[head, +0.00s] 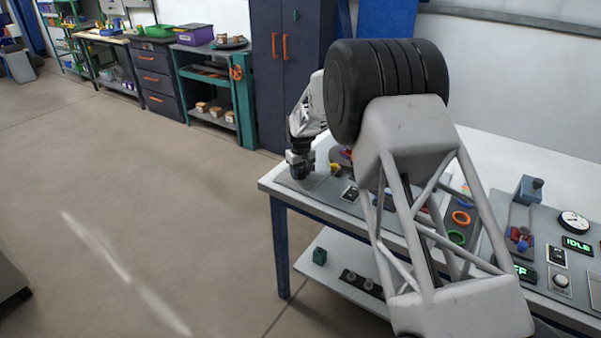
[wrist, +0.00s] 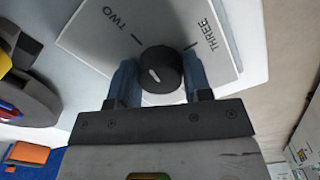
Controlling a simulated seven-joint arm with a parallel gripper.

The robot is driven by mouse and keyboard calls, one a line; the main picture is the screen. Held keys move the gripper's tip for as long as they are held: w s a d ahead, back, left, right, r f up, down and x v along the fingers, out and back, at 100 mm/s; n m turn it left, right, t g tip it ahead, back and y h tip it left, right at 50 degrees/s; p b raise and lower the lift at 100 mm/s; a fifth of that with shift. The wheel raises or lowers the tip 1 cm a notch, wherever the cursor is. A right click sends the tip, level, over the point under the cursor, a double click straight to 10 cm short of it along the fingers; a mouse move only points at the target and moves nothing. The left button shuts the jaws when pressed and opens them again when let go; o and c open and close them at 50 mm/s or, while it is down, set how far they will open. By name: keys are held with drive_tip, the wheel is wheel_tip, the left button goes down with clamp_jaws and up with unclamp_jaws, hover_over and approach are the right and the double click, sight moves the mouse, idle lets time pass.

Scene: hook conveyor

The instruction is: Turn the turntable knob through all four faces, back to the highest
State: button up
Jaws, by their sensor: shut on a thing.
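The black round knob (wrist: 160,72) sits on a light grey plate (wrist: 100,38) printed TWO and THREE. A short white mark shows on the knob's top, off its middle; I cannot tell exactly which label it points at. My gripper (wrist: 160,82) is shut on the knob, with one blue finger on each side. In the head view my gripper (head: 299,166) is down at the table's left end, and the knob is hidden by it. A dark round turntable (wrist: 38,103) shows at the left of the wrist view, partly cut off, with red, blue and yellow parts near it.
The white table (head: 268,184) carries several devices. A gauge (head: 573,222) and a display reading IDLE (head: 577,245) stand at the right. The floor left of the table is clear.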

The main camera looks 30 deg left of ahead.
sight(301, 171)
drive_tip(key=shift+n, duration=1)
drive_tip(key=o, duration=0.9)
drive_tip(key=shift+r, duration=0.15)
drive_tip(key=shift+r, duration=3.8)
